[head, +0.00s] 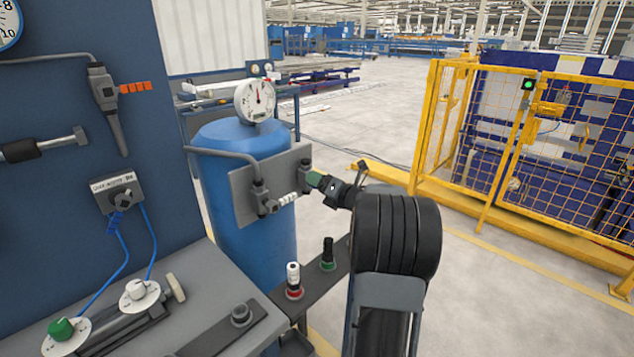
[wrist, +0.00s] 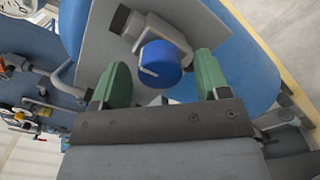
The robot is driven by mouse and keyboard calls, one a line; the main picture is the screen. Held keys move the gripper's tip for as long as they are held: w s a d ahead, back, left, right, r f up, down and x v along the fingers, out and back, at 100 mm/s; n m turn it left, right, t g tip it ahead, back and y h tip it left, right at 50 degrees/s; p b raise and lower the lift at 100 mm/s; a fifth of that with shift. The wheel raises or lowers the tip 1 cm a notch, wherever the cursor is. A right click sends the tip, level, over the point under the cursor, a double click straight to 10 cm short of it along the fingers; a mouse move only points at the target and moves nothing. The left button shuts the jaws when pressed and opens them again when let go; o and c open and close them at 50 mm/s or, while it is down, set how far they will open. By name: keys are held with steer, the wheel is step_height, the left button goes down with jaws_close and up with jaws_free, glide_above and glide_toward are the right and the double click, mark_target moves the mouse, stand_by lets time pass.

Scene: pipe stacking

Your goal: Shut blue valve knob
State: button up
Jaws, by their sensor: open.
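The blue valve knob (wrist: 160,66) is a short round cap with a pale line on its face, mounted on a grey valve body in front of the grey plate (wrist: 105,43). My gripper (wrist: 160,60) is open, with one green finger on each side of the knob in the wrist view. Gaps show between the knob and both fingers, so it is not gripped. In the head view my gripper (head: 315,180) is at the right edge of the plate (head: 244,190), and the knob is hidden there.
A blue tank (head: 268,245) with a round gauge (head: 255,100) stands behind the plate. A narrow shelf with a red-based knob (head: 293,282) and a green-based knob (head: 328,255) lies below. A blue panel (head: 60,190) is at left; the floor at right is open before a yellow fence (head: 540,140).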

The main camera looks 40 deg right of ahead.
steer(key=shift+w+a, duration=0.1)
steer(key=shift+w, duration=0.5)
steer(key=c, duration=0.9)
